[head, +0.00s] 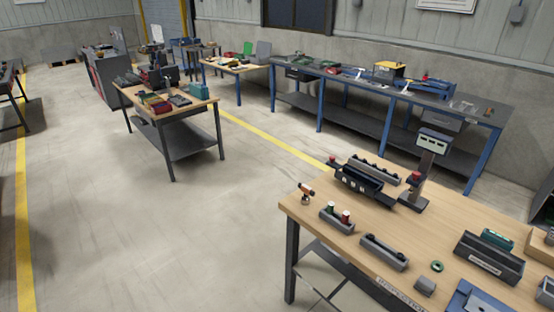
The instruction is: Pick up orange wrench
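I cannot make out an orange wrench for certain in the head view. A small orange-red and dark item (306,192) lies near the left corner of the front wooden table (310,212); it is too small to tell what it is. Several small tools and parts on the farther tables are also too small to name. Neither of my grippers is in the picture.
A wooden-topped table (130,97) with red and dark items stands at the centre left. A long blue-legged bench (335,76) runs along the back wall. The floor (200,220) between is clear.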

